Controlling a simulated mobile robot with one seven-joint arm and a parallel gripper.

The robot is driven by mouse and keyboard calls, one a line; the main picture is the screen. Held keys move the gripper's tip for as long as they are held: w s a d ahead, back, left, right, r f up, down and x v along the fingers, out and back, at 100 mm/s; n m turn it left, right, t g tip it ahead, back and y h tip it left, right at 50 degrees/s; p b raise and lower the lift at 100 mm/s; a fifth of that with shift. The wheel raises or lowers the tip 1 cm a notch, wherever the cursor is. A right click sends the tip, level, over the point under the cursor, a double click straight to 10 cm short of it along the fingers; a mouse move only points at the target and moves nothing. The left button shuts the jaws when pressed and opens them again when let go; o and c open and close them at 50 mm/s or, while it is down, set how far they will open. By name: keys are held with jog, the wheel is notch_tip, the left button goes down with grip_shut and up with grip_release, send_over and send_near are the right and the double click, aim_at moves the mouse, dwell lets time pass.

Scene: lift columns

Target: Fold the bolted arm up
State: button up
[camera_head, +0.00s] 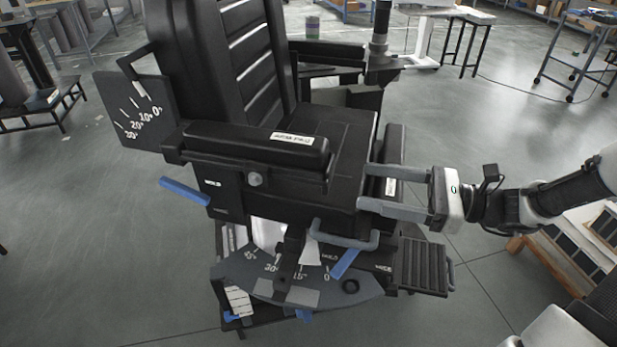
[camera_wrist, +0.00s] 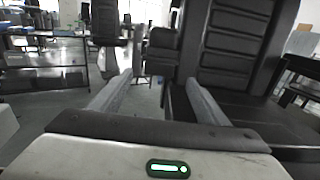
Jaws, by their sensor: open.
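A black chair with padded armrests stands before me. The near armrest (camera_head: 257,150) lies level along the seat's near side, with a white label on top and a round bolt-like knob (camera_head: 255,180) on the bracket below it. The far armrest (camera_head: 328,52) is also level. I cannot read the labels to tell which arm is bolted. My gripper (camera_head: 365,187) is open and empty at the right of the seat, its fingers pointing left toward the near armrest's front end. In the wrist view, an armrest end (camera_wrist: 163,45) shows ahead between the open fingers (camera_wrist: 160,78), apart from them.
The backrest (camera_head: 232,60) rises behind the seat (camera_head: 335,140). Blue levers (camera_head: 185,190) and (camera_head: 346,263), a grey bar handle (camera_head: 345,240), an angle-scale plate (camera_head: 300,285) and a footrest (camera_head: 420,265) sit low on the chair. Open floor lies left.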

jog(key=b+x, duration=0.3)
jog(key=x, duration=1)
jog(key=shift+a, duration=0.25)
jog(key=shift+c, duration=0.5)
